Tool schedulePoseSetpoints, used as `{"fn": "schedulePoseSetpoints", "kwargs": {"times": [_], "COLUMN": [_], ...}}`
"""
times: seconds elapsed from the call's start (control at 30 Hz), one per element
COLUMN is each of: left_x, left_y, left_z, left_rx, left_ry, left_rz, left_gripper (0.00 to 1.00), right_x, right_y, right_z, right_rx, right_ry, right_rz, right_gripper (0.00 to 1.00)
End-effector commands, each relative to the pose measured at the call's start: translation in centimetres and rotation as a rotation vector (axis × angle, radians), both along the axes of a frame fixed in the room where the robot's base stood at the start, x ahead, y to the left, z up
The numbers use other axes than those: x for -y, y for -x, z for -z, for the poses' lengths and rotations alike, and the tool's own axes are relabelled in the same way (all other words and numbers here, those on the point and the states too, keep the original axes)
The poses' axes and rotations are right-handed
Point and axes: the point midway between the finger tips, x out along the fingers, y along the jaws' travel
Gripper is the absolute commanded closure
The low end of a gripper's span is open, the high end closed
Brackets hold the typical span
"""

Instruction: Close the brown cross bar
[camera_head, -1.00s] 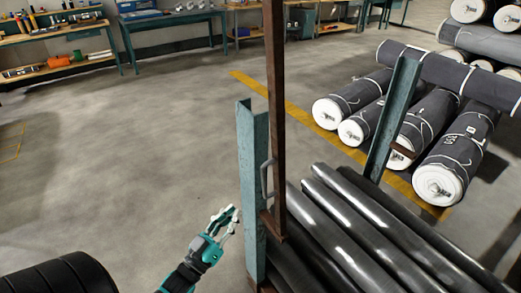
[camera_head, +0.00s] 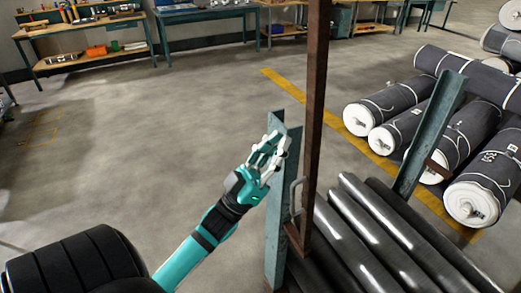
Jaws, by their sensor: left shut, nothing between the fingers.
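The brown cross bar (camera_head: 315,120) stands upright beside the teal post (camera_head: 274,230) at the left of the rack, and its top runs out of view. A grey handle (camera_head: 296,195) sits on the bar's left side near its lower end. My left gripper (camera_head: 277,147) is shut and empty, in front of the upper part of the teal post. It is left of the bar and above the handle, apart from both. I cannot tell whether its fingers touch the post. My right gripper is out of view.
Several dark shiny rolls (camera_head: 385,240) lie in the rack, right of the bar. A second teal post (camera_head: 428,135) stands on the right. Wrapped grey rolls (camera_head: 470,140) lie beyond a yellow floor line (camera_head: 330,112). The floor at left is clear up to the workbenches (camera_head: 90,35).

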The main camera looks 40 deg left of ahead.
Motion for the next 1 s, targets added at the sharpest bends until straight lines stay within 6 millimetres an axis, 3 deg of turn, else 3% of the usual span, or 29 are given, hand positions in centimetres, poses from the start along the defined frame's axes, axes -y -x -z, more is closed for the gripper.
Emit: {"fn": "schedulePoseSetpoints", "kwargs": {"times": [0.2, 0.77, 1.0], "left_x": [0.9, 1.3, 2.8], "left_y": [-2.2, -3.0, -6.7], "left_z": [-0.2, -0.3, -1.4], "left_rx": [-0.001, -0.012, -0.093], "left_ry": [0.001, -0.005, -0.041], "left_rz": [-0.001, 0.000, 0.000], "left_gripper": [1.00, 1.00, 1.00], "right_x": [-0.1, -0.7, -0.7], "right_y": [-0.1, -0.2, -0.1], "right_z": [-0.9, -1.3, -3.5], "right_rx": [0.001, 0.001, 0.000], "right_ry": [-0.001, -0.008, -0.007], "right_rz": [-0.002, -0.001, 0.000], "right_gripper": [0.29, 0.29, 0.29]}}
